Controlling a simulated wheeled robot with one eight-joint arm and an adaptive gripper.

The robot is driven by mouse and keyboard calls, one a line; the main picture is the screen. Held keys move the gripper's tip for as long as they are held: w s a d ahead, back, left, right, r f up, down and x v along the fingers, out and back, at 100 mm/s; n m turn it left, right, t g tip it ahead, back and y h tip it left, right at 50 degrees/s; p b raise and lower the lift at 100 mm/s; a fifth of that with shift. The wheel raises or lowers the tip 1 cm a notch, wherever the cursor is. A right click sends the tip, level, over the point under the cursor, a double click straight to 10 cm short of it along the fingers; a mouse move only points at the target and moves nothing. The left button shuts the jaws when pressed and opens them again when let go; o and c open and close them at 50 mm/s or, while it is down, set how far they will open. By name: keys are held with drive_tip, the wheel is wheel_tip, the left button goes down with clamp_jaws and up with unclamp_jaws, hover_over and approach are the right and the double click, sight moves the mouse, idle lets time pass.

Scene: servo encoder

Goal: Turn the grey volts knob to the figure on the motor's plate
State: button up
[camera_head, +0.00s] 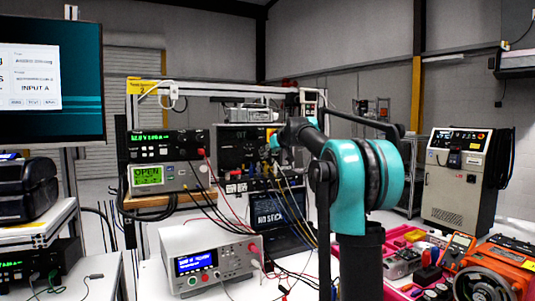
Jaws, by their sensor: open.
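The teal and black arm (365,190) is mine and fills the middle right. It reaches toward a dark bench unit (240,150) on the rack. My gripper (270,140) seems to be at the far end of the arm, in front of that unit's right side. Its fingers are small, dark and hard to make out, and I see nothing held. I cannot pick out the grey volts knob; the arm covers part of the rack. An orange machine (505,262) with a black handwheel sits at the lower right. I cannot tell whether it is the motor, and no plate figure is readable.
Stacked instruments (162,145) with green displays stand on the left of the rack. A white meter (212,262) and an open laptop (275,220) are on the bench among loose cables. A monitor (50,80) is at left.

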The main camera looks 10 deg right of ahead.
drive_tip(key=shift+x, duration=1.1)
clamp_jaws()
